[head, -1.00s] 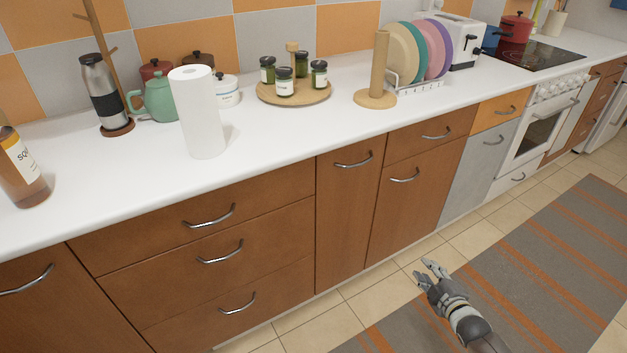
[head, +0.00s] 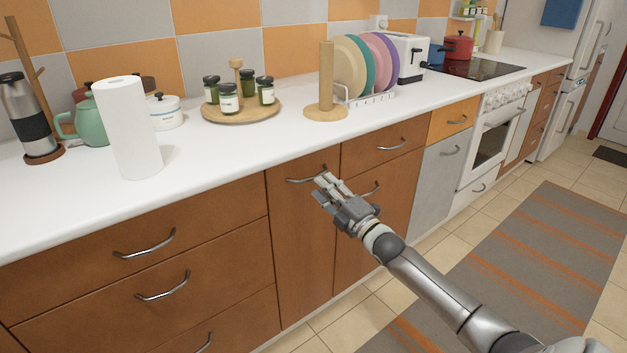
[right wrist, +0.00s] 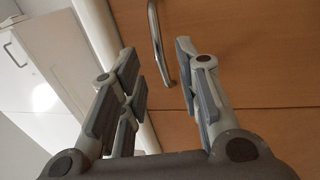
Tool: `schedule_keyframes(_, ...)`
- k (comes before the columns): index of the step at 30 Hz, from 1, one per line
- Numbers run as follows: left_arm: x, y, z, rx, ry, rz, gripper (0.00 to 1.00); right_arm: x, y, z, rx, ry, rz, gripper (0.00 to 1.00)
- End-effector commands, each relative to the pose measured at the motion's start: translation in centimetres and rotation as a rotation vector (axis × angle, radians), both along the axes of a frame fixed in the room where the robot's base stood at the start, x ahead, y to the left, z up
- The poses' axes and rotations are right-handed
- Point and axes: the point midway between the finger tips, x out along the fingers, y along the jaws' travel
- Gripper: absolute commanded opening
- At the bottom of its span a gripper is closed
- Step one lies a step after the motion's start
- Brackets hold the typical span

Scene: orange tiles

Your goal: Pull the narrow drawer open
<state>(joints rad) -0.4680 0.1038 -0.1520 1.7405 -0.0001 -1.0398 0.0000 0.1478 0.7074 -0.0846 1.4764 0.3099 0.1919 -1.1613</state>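The narrow drawer (head: 302,240) is a tall, slim brown wooden front between the wide drawers and a cupboard; it is closed. Its curved metal handle (head: 300,180) is near the top. My right gripper (head: 322,186) is in front of this drawer, its fingertips close to the handle's right end. In the right wrist view, the fingers of my right gripper (right wrist: 156,58) are apart with nothing between the pads. A metal handle (right wrist: 156,42) shows ahead, between and beyond the fingertips; I cannot tell whether they touch it. My left gripper is not in view.
The white countertop (head: 215,152) overhangs the fronts just above the handle. Wide drawers (head: 90,245) are on the left; a cupboard (head: 385,205) is on the right, partly behind my arm. A striped rug (head: 540,250) lies on the open floor.

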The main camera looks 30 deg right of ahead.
Motion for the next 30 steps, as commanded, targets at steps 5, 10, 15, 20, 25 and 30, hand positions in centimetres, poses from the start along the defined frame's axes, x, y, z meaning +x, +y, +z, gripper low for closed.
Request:
schedule_keyframes(5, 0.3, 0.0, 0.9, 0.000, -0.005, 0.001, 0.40, 2.5, 0.1, 0.5, -0.001, -0.001, -0.001, 0.31)
schedule_keyframes(10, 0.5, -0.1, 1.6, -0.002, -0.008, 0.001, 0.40, 4.1, 0.3, 0.7, 0.000, 0.000, -0.001, 0.31)
schedule_keyframes(15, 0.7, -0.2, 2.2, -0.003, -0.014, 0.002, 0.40, 4.9, 0.4, 0.9, 0.001, 0.000, -0.001, 0.31)
schedule_keyframes(20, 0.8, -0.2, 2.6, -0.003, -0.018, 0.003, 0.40, 5.1, 0.4, 0.9, 0.001, 0.002, -0.001, 0.31)
schedule_keyframes(25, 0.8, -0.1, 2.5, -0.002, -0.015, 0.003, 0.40, 5.1, 0.4, 0.9, 0.001, 0.002, -0.001, 0.30)
schedule_keyframes(30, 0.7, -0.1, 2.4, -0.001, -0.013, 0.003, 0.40, 5.1, 0.4, 0.9, 0.001, 0.001, 0.000, 0.08)
